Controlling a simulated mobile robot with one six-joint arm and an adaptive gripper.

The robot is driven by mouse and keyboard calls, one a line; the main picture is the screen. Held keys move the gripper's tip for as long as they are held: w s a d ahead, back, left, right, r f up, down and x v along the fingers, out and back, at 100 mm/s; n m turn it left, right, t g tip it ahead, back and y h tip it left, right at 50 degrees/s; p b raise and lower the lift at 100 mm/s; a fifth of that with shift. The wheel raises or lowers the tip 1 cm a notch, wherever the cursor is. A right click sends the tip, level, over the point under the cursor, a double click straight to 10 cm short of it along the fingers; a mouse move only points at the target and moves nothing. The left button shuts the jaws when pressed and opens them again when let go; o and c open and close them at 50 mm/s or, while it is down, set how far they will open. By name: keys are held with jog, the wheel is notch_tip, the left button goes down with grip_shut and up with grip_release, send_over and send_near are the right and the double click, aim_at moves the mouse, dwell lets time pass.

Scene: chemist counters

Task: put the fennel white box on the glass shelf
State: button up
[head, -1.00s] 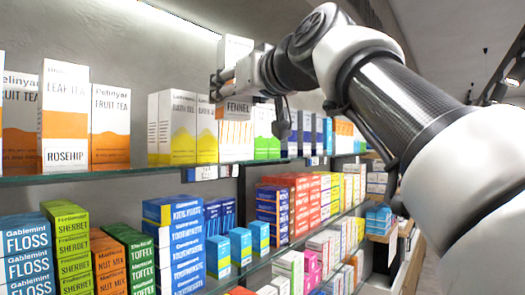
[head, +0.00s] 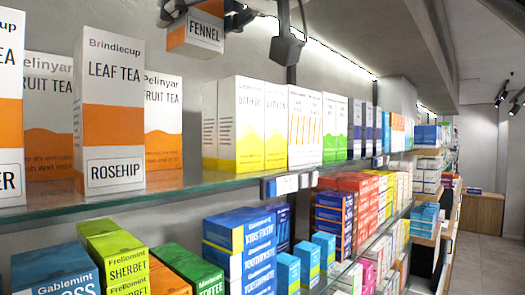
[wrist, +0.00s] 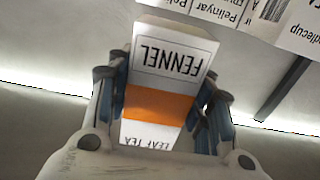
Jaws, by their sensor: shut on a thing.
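My gripper (wrist: 160,100) is shut on the fennel white box (wrist: 172,60), a white carton with an orange band and a framed FENNEL label. In the head view the box (head: 203,30) hangs at the top edge, its upper part cut off, clear above the shelf. The glass shelf (head: 205,190) runs from front left to back right. A rosehip leaf tea box (head: 110,130) stands near its front edge, with orange fruit tea boxes (head: 163,125) behind.
Yellow and white boxes (head: 248,125) and an orange-striped box (head: 305,130) stand farther right. A bare stretch of glass lies between the rosehip box and the yellow ones. Another stocked shelf lies below. A dark upright (head: 292,72) rises behind.

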aim_at(204, 48)
jog(key=f+b, duration=0.2)
jog(key=f, duration=0.1)
jog(key=s+d+f+b, duration=0.1)
jog(key=f, duration=0.1)
jog(key=shift+f, duration=0.25)
jog(key=f+b, duration=0.1)
jog(key=f, duration=0.1)
jog(key=f+b, duration=0.1)
jog(key=f, duration=0.3)
jog(key=shift+w+a+f+b, duration=0.2)
jog(key=shift+w+a+b, duration=0.2)
jog(key=shift+s+d+f, duration=0.1)
jog(key=shift+s+f, duration=0.05)
jog(key=shift+f+b, duration=0.75)
jog(key=shift+f, duration=1.1)
jog(key=shift+f, duration=0.15)
jog(key=o, duration=0.7)
jog(key=shift+w+f, duration=0.1)
jog(key=shift+w, duration=0.1)
jog(key=shift+c, duration=0.2)
jog(key=o, duration=0.4)
